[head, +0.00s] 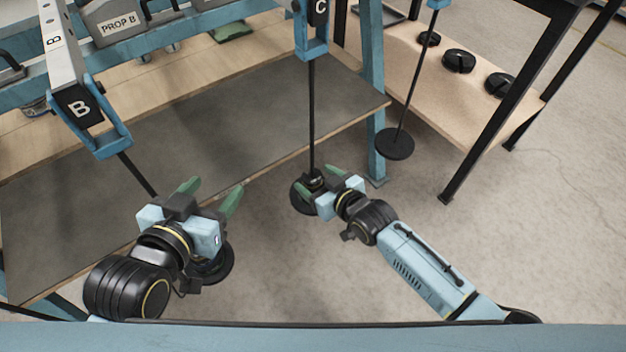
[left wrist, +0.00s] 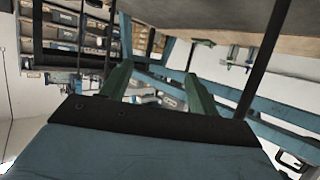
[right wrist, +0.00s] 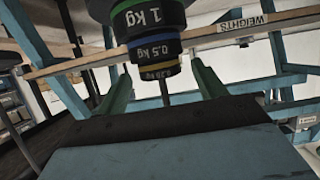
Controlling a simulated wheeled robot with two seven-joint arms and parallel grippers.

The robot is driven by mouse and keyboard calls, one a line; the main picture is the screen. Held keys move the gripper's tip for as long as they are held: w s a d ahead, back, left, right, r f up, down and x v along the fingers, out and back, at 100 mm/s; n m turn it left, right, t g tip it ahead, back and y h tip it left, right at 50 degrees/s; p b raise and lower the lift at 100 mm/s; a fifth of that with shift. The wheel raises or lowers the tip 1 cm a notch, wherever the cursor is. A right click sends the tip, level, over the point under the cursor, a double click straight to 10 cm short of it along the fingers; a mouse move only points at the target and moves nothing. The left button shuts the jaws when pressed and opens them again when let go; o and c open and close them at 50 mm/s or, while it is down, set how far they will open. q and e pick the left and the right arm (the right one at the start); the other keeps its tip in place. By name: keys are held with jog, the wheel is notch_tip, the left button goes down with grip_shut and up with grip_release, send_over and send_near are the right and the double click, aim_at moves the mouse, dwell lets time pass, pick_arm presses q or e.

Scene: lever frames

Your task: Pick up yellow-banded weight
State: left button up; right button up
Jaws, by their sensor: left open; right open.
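The yellow-banded weight (right wrist: 158,73) is a small black disc marked 0.25 kg. It is stacked on a rod with a blue-banded 0.5 kg weight (right wrist: 150,48) and a green-banded 1 kg weight (right wrist: 145,18). In the head view this stack hangs under lever C (head: 314,180), partly hidden by my right gripper. My right gripper (head: 319,187) is open at the stack. In the right wrist view the yellow-banded weight appears between its fingers (right wrist: 160,82); contact cannot be told. My left gripper (head: 211,190) is open and empty below lever B (head: 80,107).
A dark disc (head: 222,268) shows partly behind my left gripper. Another hanging disc (head: 395,145) is to the right of the blue post (head: 376,140). Several black weights (head: 459,60) sit on the wooden shelf. A grey tabletop (head: 200,140) lies behind the grippers.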

jog(key=shift+w+a, duration=0.15)
jog(key=shift+w, duration=0.05)
pick_arm(q)
jog(key=shift+w+d+r+t, duration=0.25)
jog(key=shift+r+t, duration=0.15)
jog(key=shift+r, duration=0.15)
pick_arm(e)
jog(key=shift+c, duration=0.3)
jog(key=c, duration=1)
pick_arm(q)
jog(key=shift+a+f, duration=0.1)
